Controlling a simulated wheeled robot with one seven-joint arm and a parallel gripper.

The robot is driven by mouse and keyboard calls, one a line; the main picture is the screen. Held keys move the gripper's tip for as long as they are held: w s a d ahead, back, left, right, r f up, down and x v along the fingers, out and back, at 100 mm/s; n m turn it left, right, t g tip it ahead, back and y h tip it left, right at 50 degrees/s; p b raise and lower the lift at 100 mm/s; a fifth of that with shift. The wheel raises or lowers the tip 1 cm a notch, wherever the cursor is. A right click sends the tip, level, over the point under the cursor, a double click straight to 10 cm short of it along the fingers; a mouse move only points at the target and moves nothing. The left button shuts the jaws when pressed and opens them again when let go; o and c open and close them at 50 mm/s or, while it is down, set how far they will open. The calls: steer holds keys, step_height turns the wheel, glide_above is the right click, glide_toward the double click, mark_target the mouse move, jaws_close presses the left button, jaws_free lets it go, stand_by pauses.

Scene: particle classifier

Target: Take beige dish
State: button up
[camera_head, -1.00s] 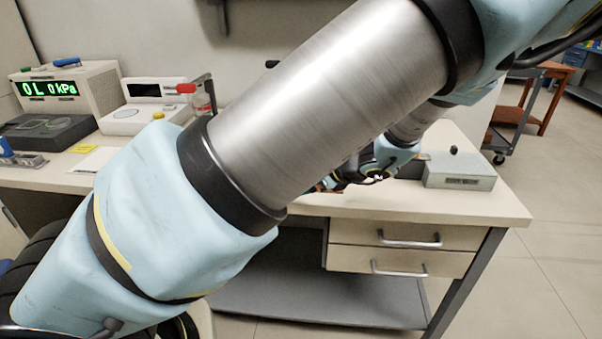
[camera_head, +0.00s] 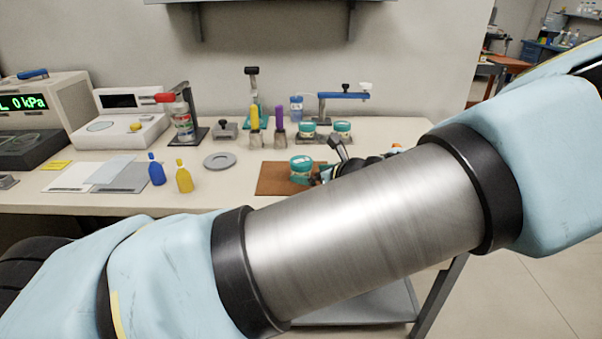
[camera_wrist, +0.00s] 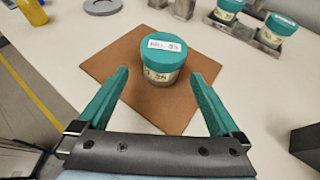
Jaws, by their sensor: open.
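A round jar with a teal lid and a pale beige body (camera_head: 301,170) stands upright on a brown mat (camera_head: 272,186). In the wrist view the jar (camera_wrist: 162,58) has a white label on its lid, and the mat (camera_wrist: 115,62) lies under it. My gripper (camera_wrist: 159,76) is open, with its teal fingers pointing toward the jar, one to each side of its near end. The fingers hold nothing. In the head view most of the gripper is hidden behind my arm. I see no separate item that is plainly a beige dish.
Two similar teal-lidded jars (camera_head: 307,129) (camera_head: 342,130) stand on a holder behind. A grey disc (camera_head: 219,161), a blue bottle (camera_head: 156,170) and a yellow bottle (camera_head: 184,178) are to the left. Purple- and yellow-handled tools (camera_head: 280,121) (camera_head: 255,122) stand near the back.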

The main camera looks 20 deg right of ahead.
steer(key=p+x, duration=0.1)
steer(key=x, duration=0.3)
steer(key=shift+w+d, duration=0.15)
steer(key=shift+w, duration=0.2)
jaws_close()
stand_by(0.5)
